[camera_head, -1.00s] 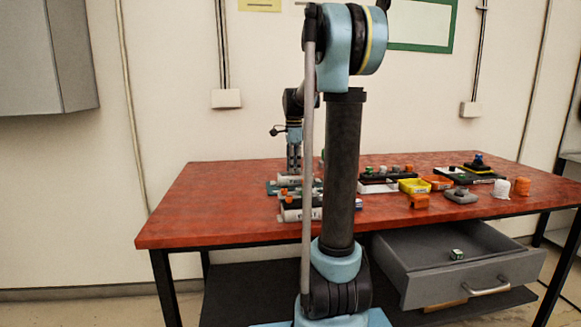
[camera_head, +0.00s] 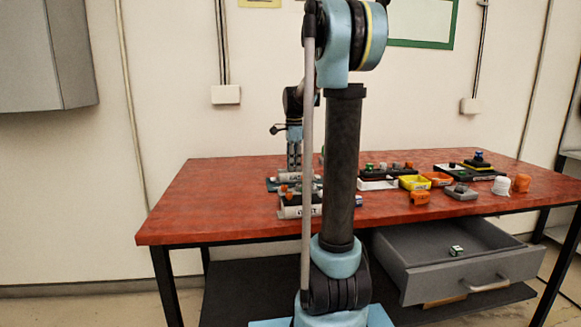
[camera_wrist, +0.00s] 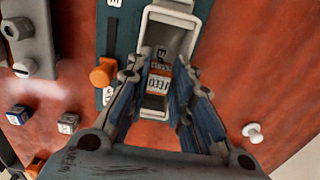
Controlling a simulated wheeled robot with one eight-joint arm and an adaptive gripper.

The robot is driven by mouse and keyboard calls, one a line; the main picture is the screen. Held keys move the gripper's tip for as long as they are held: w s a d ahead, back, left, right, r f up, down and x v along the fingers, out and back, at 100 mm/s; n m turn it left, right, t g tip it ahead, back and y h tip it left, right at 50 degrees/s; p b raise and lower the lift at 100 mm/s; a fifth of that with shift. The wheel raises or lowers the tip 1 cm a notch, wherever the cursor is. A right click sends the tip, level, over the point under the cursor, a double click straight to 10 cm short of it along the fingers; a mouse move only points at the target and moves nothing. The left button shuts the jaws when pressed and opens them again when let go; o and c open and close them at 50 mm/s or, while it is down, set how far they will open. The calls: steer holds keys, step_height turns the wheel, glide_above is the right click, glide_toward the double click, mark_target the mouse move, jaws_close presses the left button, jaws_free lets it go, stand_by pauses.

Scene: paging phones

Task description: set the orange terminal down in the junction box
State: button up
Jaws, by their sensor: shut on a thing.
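The orange terminal (camera_wrist: 158,83) has a white label with dark lettering and sits between my fingertips in the wrist view. My gripper (camera_wrist: 160,88) is shut on it. The junction box (camera_wrist: 174,17) is a pale, open-topped box with a grey inside, on a teal board (camera_wrist: 119,35). The terminal shows within the outline of its opening, towards the near end. I cannot tell whether it touches the floor of the box. My fingers hide the box's near sides. In the head view my arm reaches down over the board at the table's left part, and the terminal cannot be made out.
An orange knob (camera_wrist: 103,73) stands left of the box. A grey block (camera_wrist: 30,38), small cubes (camera_wrist: 18,114) and a white peg (camera_wrist: 253,132) stand around it. In the head view, a yellow tray (camera_head: 413,183) and other parts fill the table's right side; an open drawer (camera_head: 440,262) is below.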

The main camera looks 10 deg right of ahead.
steer(key=o, duration=1)
steer(key=shift+r, duration=2.55)
